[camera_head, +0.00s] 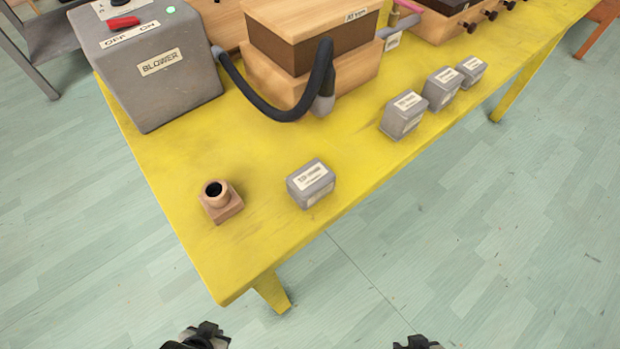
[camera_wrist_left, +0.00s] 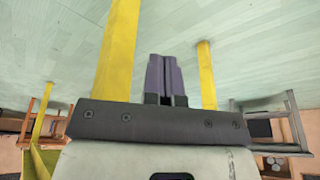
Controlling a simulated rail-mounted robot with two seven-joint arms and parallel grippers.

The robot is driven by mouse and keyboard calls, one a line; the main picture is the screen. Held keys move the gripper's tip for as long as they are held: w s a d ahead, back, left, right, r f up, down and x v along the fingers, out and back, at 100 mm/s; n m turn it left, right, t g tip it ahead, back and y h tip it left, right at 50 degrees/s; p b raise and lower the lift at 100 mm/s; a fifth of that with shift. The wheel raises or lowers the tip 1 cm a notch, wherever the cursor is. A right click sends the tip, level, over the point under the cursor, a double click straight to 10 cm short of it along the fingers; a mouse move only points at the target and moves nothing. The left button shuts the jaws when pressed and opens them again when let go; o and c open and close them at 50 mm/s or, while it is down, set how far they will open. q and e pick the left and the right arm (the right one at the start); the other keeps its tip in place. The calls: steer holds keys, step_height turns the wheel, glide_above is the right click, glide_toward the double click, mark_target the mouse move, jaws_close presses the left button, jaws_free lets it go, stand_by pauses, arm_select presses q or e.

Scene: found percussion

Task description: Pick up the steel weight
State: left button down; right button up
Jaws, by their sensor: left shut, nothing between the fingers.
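A grey block with a white label (camera_head: 311,184) sits alone near the front edge of the yellow table (camera_head: 255,235). Three more grey labelled blocks, a larger one (camera_head: 404,115), a middle one (camera_head: 443,88) and a small one (camera_head: 471,70), stand in a row farther right. Their labels are too small to read, so I cannot tell which is the steel weight. My left gripper (camera_head: 208,331) is at the bottom edge, off the table and apart from every block. Its fingers are shut and empty in the left wrist view (camera_wrist_left: 161,77). My right gripper (camera_head: 418,343) barely shows at the bottom edge.
A small wooden socket piece (camera_head: 221,202) stands left of the lone block. A grey blower box (camera_head: 155,60) and a wooden box (camera_head: 312,50) with a black hose (camera_head: 270,108) stand behind. The table top between them is clear.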

arm_select(q)
steer(key=c, duration=1.8)
jaws_free()
steer(key=o, duration=1.4)
steer(key=shift+r, duration=0.1)
